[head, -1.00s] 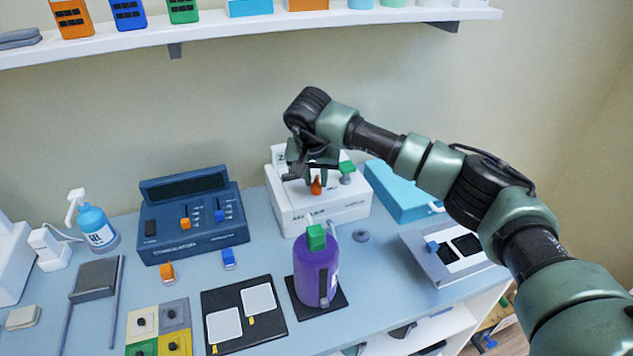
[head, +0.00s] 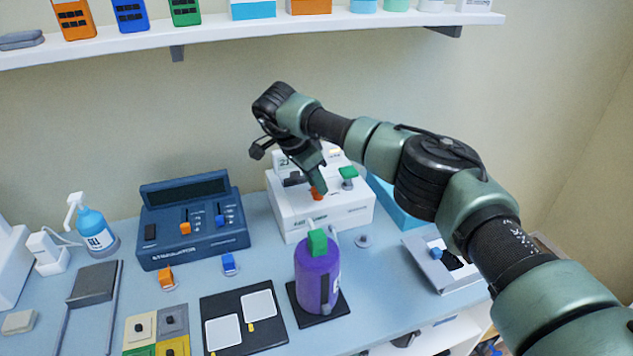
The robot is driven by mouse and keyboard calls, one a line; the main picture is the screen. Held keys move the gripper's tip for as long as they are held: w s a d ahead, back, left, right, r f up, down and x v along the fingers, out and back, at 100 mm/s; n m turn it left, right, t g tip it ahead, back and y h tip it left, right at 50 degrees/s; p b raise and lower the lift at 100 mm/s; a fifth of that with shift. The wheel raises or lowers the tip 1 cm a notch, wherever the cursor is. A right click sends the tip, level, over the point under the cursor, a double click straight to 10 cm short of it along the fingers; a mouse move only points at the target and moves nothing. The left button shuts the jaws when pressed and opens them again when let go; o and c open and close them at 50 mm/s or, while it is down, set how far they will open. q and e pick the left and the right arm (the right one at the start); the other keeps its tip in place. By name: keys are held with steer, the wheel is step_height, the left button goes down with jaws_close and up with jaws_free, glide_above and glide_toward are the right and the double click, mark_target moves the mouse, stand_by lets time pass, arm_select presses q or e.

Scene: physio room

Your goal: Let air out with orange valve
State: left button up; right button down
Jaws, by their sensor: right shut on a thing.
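The orange valve (head: 316,194) is a small knob on the top of the white box-shaped device (head: 334,215) at the back of the table. My right gripper (head: 317,187) reaches down over the device from the right and is shut on the orange valve, its fingers hiding part of it. A green knob (head: 348,172) stands on the device just right of the fingers. My left gripper is not in view.
A purple bottle with a green cap (head: 317,275) stands in front of the device. A blue control unit (head: 192,225) is to its left, a light blue box (head: 398,205) to its right. A wall shelf (head: 240,30) runs above.

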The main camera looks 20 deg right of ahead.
steer(key=shift+m, duration=0.5)
steer(key=c, duration=1.5)
jaws_free()
steer(key=b+v, duration=0.1)
steer(key=v, duration=0.7)
steer(key=shift+w, duration=0.15)
